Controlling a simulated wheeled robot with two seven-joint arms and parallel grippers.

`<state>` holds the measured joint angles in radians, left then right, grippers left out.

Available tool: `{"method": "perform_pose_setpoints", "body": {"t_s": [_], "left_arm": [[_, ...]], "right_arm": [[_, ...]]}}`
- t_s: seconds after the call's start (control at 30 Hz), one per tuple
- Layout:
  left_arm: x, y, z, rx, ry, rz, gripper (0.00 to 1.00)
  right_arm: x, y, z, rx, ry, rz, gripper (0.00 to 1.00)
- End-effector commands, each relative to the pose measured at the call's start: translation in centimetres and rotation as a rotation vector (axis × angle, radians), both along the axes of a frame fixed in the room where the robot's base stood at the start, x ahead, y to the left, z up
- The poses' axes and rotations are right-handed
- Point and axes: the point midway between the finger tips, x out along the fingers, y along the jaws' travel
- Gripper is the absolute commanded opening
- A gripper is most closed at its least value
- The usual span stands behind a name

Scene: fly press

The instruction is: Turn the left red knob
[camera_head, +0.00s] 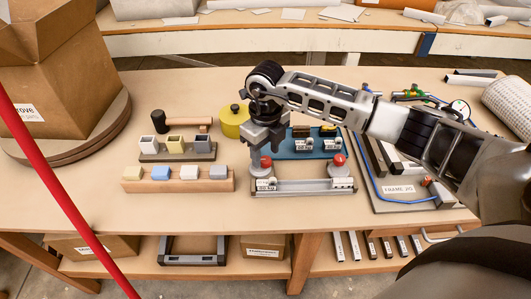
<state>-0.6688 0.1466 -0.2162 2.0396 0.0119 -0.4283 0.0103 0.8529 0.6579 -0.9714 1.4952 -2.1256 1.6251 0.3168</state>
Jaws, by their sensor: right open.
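The left red knob (266,163) stands on a grey metal panel (300,187) in the middle of the table. A second red knob (339,159) is at the right end of the same panel. My right gripper (264,155) points down over the left red knob, with its fingers open near the knob's top. The fingers partly overlap the knob in the view, and I cannot tell whether they touch it. My left gripper is not in view.
A blue panel (314,153) lies behind the knobs. A yellow round tin (233,122) is left of my gripper. A wooden rack with several coloured blocks (178,186) stands to the left. A red bar (62,196) crosses the left foreground. A cardboard box (62,85) is far left.

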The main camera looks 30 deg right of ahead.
Motion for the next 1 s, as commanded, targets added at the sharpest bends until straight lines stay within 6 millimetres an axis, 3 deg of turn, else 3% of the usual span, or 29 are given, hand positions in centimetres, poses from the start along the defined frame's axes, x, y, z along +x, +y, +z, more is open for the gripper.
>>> {"method": "perform_pose_setpoints", "body": {"t_s": [0.2,0.47,0.5,0.67,1.0], "left_arm": [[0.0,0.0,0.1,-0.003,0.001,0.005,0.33],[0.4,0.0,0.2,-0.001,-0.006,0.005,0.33],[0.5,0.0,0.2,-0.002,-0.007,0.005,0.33],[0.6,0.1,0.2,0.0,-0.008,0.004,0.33],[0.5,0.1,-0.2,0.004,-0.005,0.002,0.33]], "right_arm": [[0.0,0.1,-1.7,0.001,0.0,0.002,0.49],[0.0,0.0,-1.8,0.0,-0.001,0.001,0.49],[0.0,0.0,-1.8,0.0,-0.001,0.001,0.46],[0.0,0.0,-1.8,0.0,-0.001,0.001,0.04],[0.0,0.0,-1.9,-0.001,-0.001,0.034,0.04]]}}
